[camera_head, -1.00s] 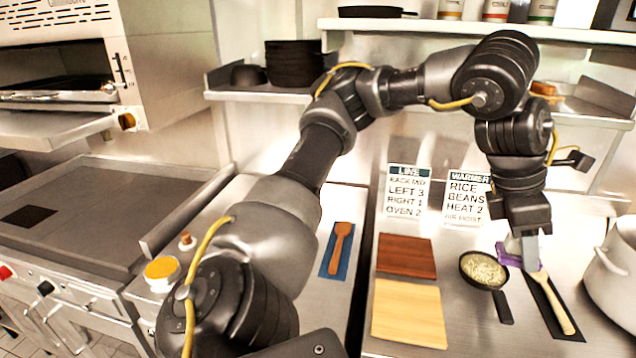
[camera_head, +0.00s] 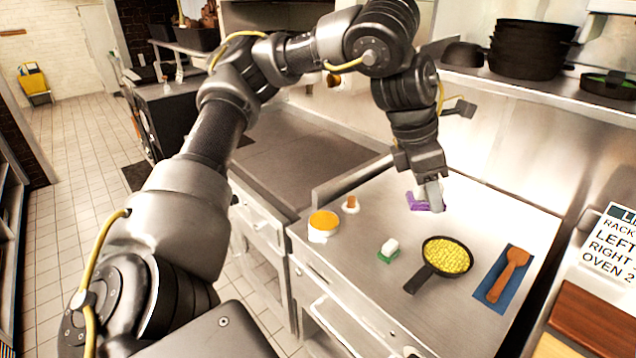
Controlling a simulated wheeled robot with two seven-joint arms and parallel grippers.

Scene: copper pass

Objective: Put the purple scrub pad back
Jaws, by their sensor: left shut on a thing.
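The purple scrub pad (camera_head: 417,203) is held at the fingertips of my left gripper (camera_head: 432,196), which is shut on it. The gripper points down over the back of the steel counter (camera_head: 480,215). The fingers hide part of the pad, and I cannot tell whether the pad touches the counter. My right gripper is not in view.
In front of the pad are a green and white sponge (camera_head: 388,250) and a black pan (camera_head: 432,274) of yellow food. A wooden spatula (camera_head: 508,272) lies on a blue mat (camera_head: 522,281). An orange-topped tub (camera_head: 323,222) and a small brown-knobbed item (camera_head: 351,205) stand left.

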